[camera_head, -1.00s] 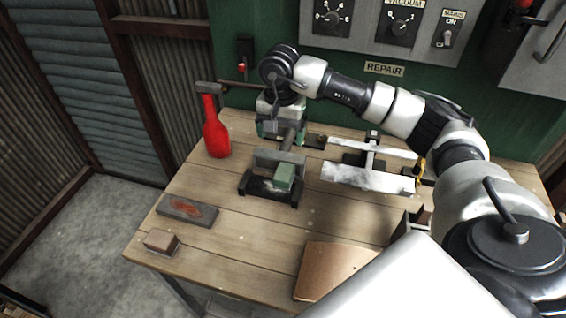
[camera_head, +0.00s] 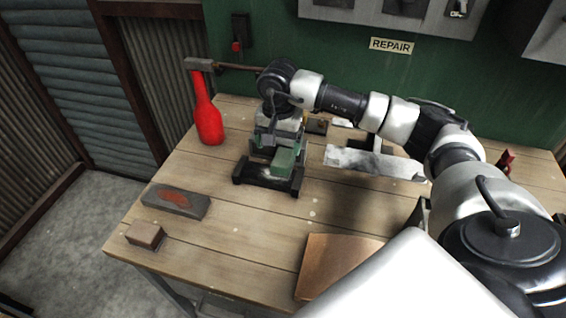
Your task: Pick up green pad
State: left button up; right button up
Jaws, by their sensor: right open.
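My right gripper (camera_head: 277,143) points down from the wrist, just behind and above the pad, and is open. It partly hides the far side of the stand. I cannot tell whether its fingers touch the pad. My left gripper is not in view.
On the workbench (camera_head: 225,245) are a red bottle (camera_head: 207,115) at the back left, a grey block with a reddish patch (camera_head: 176,201), a small brown block (camera_head: 145,235), a brown board (camera_head: 335,262) and a grey metal piece (camera_head: 365,160). A green wall stands behind.

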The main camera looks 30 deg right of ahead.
aim_at(281, 162)
notch_tip(281, 162, down, 3)
jog(key=shift+r, duration=0.15)
jog(key=shift+d+f+p, duration=0.1)
jog(key=shift+f+p, duration=0.25)
jog(key=shift+p, duration=0.2)
notch_tip(281, 162, down, 4)
jog(key=shift+d+r+p, duration=0.15)
jog(key=shift+r+p, duration=0.05)
jog(key=shift+p, duration=0.65)
jog(key=shift+f, duration=0.45)
jog(key=c, duration=1.1)
notch_tip(281, 162, up, 9)
jog(key=b, duration=0.3)
jog(key=shift+r, duration=0.55)
